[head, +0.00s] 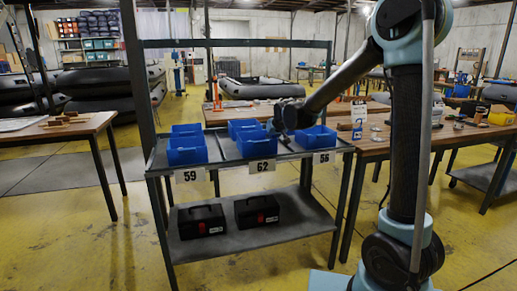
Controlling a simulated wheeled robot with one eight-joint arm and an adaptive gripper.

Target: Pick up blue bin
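Blue bins stand on the top shelf of a grey metal rack (170,178). A left pair (187,156) is above the label 59, and a middle group (257,148) is above the label 62. A right bin (316,139) is near the label 56. My gripper (280,127) is at the end of my arm, over the top shelf between the middle group and the right bin. It is small and dark here, so its fingers, and whether it touches or holds a bin, cannot be made out.
Two black toolboxes (201,221) (257,210) sit on the lower shelf. An upright post and crossbar frame the rack. A wooden table (375,147) with small items stands at right, and another table (80,128) stands at left. The yellow floor in front is clear.

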